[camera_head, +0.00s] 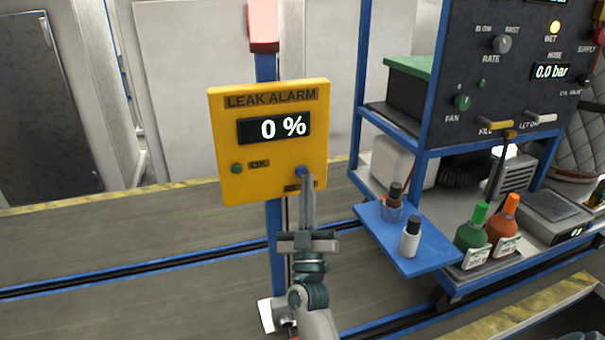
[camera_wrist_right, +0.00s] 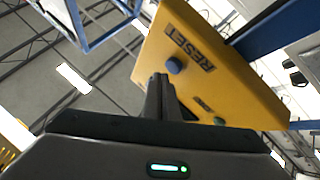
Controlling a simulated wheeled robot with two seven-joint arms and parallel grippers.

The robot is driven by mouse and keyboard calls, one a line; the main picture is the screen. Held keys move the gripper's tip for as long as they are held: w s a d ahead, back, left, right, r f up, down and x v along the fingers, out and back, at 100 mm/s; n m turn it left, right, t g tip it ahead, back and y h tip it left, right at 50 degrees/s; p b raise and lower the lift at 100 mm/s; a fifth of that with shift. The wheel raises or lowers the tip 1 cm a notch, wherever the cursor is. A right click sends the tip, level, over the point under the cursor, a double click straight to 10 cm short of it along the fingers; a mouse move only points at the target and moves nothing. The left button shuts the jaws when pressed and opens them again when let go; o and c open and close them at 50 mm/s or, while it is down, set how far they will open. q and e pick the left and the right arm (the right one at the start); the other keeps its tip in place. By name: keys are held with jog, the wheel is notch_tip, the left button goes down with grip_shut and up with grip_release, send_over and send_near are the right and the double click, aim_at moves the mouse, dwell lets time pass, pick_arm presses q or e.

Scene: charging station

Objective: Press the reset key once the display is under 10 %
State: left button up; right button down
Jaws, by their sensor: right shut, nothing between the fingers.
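The yellow leak alarm box (camera_head: 270,178) is mounted on a blue post. Its display (camera_head: 275,127) reads 0 %. A green lamp (camera_head: 236,168) sits beside the OK label at its lower left. The blue reset key (camera_head: 301,170) is at the lower right, partly hidden by my fingers. My right gripper (camera_head: 307,182) is shut and empty, its tips at the key in the head view. In the right wrist view the blue key (camera_wrist_right: 174,66) shows beside the RESET label, just past the fingertips (camera_wrist_right: 160,78); contact cannot be told. My left gripper is not in view.
A red-and-white lamp (camera_head: 264,25) tops the post. To the right, a blue-framed cart carries a dark control panel (camera_head: 480,90). Its blue side shelf (camera_head: 425,258) holds small bottles, with green and orange bottles nearby. The floor left of the post is clear.

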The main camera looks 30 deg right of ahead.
jog(key=shift+w, duration=0.1)
jog(key=shift+w+d, duration=0.1)
jog(key=shift+w, duration=0.2)
jog(key=shift+w+d, duration=0.1)
jog(key=shift+w, duration=0.3)
dwell(0.9)
jog(key=shift+s, duration=0.1)
jog(key=shift+s+a+p, duration=0.2)
jog(key=shift+s+p, duration=0.2)
jog(key=shift+s, duration=0.35)
jog(key=shift+s, duration=0.1)
jog(key=s+p, duration=0.1)
jog(key=s, duration=0.1)
jog(key=s+a+p, duration=0.1)
jog(key=s, duration=0.1)
jog(key=shift+s+a, duration=0.1)
jog(key=shift+s, duration=0.2)
dwell(0.4)
